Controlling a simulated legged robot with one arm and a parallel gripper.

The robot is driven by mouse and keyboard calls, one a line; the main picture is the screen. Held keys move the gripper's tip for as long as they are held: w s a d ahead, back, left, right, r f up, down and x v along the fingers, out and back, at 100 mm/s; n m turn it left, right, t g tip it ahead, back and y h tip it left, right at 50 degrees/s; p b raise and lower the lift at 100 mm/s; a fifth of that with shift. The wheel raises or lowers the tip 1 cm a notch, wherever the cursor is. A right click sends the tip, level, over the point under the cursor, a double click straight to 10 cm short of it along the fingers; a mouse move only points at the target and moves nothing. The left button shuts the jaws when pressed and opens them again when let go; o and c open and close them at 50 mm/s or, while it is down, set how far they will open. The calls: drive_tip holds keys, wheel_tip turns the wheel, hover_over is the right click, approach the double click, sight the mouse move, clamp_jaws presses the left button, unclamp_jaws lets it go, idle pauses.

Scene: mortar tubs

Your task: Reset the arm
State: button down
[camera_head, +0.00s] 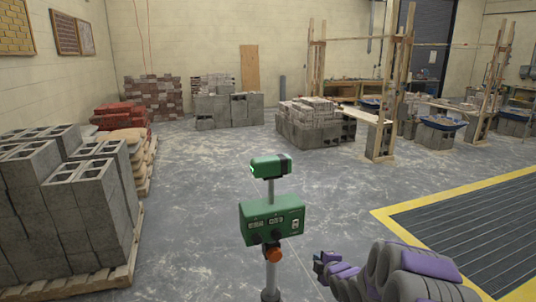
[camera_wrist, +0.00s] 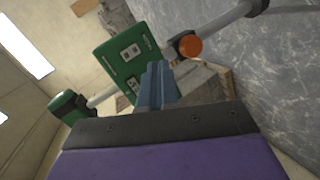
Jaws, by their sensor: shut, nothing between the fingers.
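My gripper (camera_head: 320,262) is at the end of my grey and purple arm, low and right of centre in the head view. In the wrist view its blue-grey fingers (camera_wrist: 157,86) are together with nothing between them. A green control box (camera_head: 272,220) on a grey pole stands in front of me, to the left of my gripper. The box has an orange knob (camera_head: 271,253) below it and a green head unit (camera_head: 270,166) above it. In the wrist view the green box (camera_wrist: 124,58) and orange knob (camera_wrist: 189,46) show beyond the fingers. I cannot tell the exact gap.
Stacked concrete blocks (camera_head: 75,195) on a pallet stand at the left. More blocks (camera_head: 312,130) stand at the middle back, near timber posts (camera_head: 390,90). A dark floor grate (camera_head: 480,230) with a yellow border lies at the right. The grey floor between is clear.

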drive_tip(key=s+a+r+m+g+h, duration=0.1)
drive_tip(key=s+r+m+g, duration=0.2)
drive_tip(key=s, duration=1.5)
drive_tip(key=s+a+r+m+g+h, duration=0.1)
drive_tip(key=s+r+m+g, duration=0.3)
drive_tip(key=s, duration=1.4)
drive_tip(key=s+a+r+m+g, duration=0.2)
drive_tip(key=s+r+m+g, duration=0.2)
drive_tip(key=s, duration=1.4)
drive_tip(key=m+g, duration=0.3)
drive_tip(key=m, duration=0.3)
drive_tip(key=shift+m+g+h, duration=0.4)
